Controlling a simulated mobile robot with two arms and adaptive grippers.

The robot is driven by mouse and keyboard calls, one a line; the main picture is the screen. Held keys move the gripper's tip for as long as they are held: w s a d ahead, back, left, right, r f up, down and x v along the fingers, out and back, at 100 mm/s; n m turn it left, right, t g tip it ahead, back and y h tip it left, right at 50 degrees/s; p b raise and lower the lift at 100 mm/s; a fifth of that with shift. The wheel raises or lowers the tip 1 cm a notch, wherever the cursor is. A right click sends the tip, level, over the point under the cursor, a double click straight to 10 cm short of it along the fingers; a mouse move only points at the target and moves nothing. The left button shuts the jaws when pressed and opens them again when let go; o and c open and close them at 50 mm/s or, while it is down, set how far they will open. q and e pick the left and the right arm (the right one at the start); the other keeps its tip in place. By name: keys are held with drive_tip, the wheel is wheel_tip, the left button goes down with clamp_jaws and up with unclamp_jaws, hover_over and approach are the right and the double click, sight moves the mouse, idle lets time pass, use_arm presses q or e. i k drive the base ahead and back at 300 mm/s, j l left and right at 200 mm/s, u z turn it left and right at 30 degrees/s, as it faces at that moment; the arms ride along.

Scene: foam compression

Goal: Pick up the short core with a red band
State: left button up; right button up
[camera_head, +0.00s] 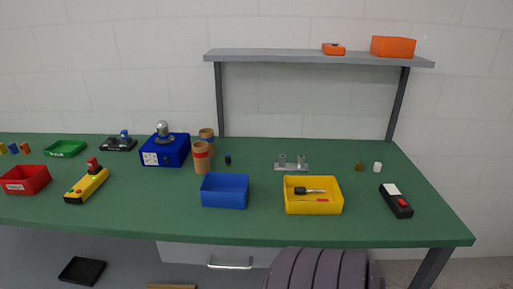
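A brown cardboard core (201,163) with a red band near its upper part stands upright on the green table (290,228), left of centre. Its open top faces up. A second brown core (206,133) stands just behind it, partly hidden by it. It seems to have a dark bluish band, too small to be sure of. Neither gripper shows in the head view.
A blue box device (166,152) stands close left of the cores. A blue bin (225,190) lies in front, a yellow tray (313,208) to its right. A small dark item (228,159) stands right of the cores. A grey shelf (300,58) spans the back.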

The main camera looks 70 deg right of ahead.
sight(201, 153)
drive_tip(key=z, duration=1.8)
